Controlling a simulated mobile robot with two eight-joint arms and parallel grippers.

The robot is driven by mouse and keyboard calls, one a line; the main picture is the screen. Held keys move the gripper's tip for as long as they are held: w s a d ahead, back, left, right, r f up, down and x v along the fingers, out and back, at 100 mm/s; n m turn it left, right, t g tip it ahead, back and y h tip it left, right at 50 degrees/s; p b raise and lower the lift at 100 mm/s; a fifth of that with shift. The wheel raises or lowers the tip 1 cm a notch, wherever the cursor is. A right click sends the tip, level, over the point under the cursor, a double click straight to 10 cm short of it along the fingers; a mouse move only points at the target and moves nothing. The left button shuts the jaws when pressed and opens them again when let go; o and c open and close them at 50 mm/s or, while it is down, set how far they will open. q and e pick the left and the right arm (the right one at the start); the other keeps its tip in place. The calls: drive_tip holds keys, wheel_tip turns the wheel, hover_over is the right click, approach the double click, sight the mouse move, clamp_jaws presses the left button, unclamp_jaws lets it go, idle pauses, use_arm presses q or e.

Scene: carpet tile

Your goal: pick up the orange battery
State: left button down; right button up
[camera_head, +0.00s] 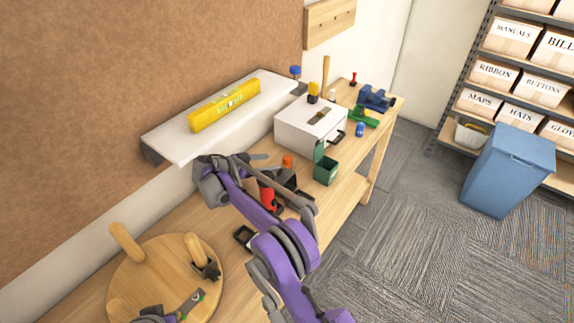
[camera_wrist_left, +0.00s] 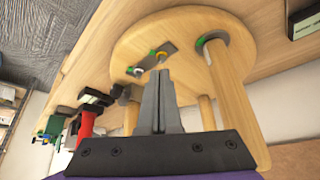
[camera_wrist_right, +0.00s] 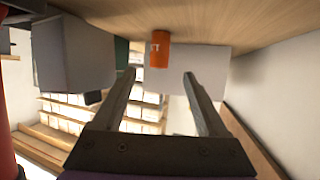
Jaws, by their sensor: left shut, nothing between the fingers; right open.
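The orange battery (camera_wrist_right: 160,49) is a small upright cylinder with white lettering on the wooden bench, showing upside down in the right wrist view. In the head view only its orange top (camera_head: 287,160) shows clearly, behind my right arm. My right gripper (camera_wrist_right: 159,74) is open and empty. Its fingertips point toward the battery, which appears between them and a little beyond. My left gripper (camera_wrist_left: 160,76) is shut and empty near the round wooden board with pegs (camera_wrist_left: 185,25).
A white box (camera_head: 310,125) and a green bin (camera_head: 326,168) stand close to the battery. A red object (camera_head: 267,198) is beside my right arm. A white shelf (camera_head: 180,143) with a yellow level (camera_head: 225,104) overhangs the bench's back. A blue bin (camera_head: 508,170) stands on the floor.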

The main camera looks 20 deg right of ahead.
sight(287, 163)
drive_tip(key=b+x, duration=0.1)
drive_tip(key=x, duration=0.5)
drive_tip(key=shift+w+d, duration=0.1)
drive_tip(key=shift+d, duration=0.35)
clamp_jaws()
